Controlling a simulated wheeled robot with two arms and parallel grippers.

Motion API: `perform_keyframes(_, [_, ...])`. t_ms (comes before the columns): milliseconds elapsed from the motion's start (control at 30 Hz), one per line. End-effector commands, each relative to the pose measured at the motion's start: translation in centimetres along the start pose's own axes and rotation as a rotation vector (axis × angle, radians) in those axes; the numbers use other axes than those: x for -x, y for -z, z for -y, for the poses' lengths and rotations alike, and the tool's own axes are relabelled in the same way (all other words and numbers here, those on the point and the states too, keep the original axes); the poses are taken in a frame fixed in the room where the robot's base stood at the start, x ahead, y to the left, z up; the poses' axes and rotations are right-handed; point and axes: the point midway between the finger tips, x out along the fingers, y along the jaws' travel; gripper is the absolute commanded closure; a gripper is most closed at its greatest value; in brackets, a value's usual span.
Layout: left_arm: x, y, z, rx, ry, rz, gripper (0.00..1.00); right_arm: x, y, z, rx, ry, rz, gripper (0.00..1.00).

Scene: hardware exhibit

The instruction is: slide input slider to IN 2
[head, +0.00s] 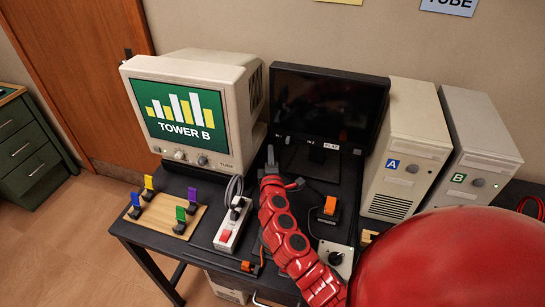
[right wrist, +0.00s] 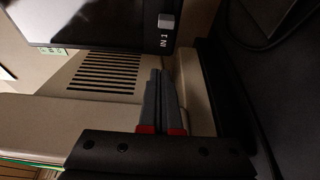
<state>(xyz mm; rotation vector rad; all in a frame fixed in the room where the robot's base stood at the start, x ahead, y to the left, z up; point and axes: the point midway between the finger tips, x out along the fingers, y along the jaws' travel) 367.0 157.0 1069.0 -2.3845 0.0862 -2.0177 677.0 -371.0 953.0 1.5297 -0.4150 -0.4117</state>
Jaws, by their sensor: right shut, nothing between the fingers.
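A dark flat monitor (head: 328,105) stands on the desk behind my right arm, its screen black. In the right wrist view its bezel (right wrist: 110,40) shows at the top, with a small light-grey slider knob (right wrist: 166,20) beside partly readable white "IN" lettering. I cannot tell which input the knob is at. My right gripper (head: 270,153) is upright at the monitor's lower left, beside the CRT. Its two dark fingers with red bases (right wrist: 160,74) are together and empty, their tips just below the bezel and apart from the knob. My left gripper is out of view.
A beige CRT (head: 190,100) reading "TOWER B" stands close on the left. Towers A (head: 400,150) and B (head: 470,150) stand right. A power strip (head: 232,225), a wooden board (head: 165,212) with coloured clips and an orange switch (head: 330,206) occupy the desk front.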

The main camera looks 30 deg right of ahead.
Motion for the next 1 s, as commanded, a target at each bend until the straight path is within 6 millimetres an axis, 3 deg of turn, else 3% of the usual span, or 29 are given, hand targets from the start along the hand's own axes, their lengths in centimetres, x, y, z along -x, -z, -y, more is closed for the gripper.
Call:
perform_keyframes(300, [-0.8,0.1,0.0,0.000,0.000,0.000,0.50,-5.6,-0.1,-0.1,-0.002,0.001,0.002,1.00])
perform_keyframes(600, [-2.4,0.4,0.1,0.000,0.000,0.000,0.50,-4.2,-3.5,0.0,0.001,0.002,0.001,1.00])
perform_keyframes(1000, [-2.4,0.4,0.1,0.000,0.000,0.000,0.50,-4.0,-3.8,0.1,0.000,0.001,0.000,1.00])
